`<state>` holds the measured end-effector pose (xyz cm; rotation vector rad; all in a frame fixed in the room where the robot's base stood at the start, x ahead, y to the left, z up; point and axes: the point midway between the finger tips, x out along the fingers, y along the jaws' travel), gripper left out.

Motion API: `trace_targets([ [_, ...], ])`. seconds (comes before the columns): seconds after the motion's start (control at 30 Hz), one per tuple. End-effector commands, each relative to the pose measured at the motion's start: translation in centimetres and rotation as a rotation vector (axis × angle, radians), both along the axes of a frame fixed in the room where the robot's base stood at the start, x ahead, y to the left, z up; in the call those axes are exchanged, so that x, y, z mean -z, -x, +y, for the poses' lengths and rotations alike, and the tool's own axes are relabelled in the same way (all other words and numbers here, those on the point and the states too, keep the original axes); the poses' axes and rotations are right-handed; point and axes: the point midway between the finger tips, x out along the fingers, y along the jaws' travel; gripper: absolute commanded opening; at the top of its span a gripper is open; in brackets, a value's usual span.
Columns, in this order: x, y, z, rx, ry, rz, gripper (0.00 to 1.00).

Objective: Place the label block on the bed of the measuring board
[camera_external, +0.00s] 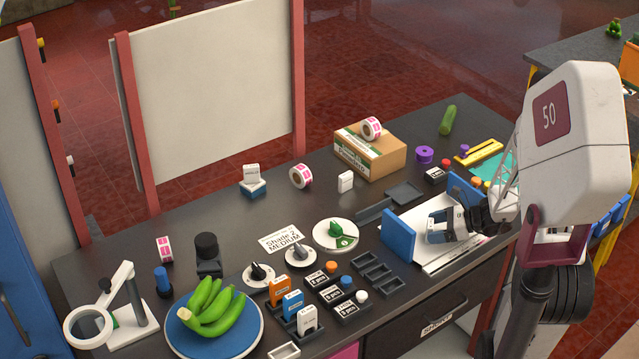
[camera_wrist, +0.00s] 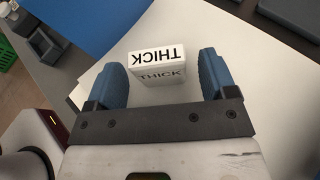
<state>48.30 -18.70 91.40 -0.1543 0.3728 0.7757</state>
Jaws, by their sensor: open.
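The white label block (camera_wrist: 157,64), printed THICK in black, appears to rest on the measuring board's white bed (camera_wrist: 205,40). In the wrist view it lies between my blue fingertips, with a gap on each side. My gripper (camera_wrist: 163,75) is open and not clamped on it. In the outside view my gripper (camera_external: 445,225) is low over the bed (camera_external: 421,255), right of the board's blue upright plate (camera_external: 398,236). The block is mostly hidden by the fingers there. The blue plate (camera_wrist: 90,22) also shows in the wrist view.
Dark empty trays (camera_external: 376,270) stand left of the board, and a flat dark tray (camera_external: 405,193) lies behind it. A cardboard box (camera_external: 369,152) with a label roll stands farther back. Bananas on a blue plate (camera_external: 213,325) are at the front left.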

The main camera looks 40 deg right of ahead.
Motion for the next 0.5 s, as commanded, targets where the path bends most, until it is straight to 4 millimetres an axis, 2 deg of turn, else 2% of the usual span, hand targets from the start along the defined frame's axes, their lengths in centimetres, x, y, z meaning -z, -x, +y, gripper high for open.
trace_targets([
  [0.5, -2.0, 3.4, -3.5, 0.002, 0.000, -0.001, 0.78],
])
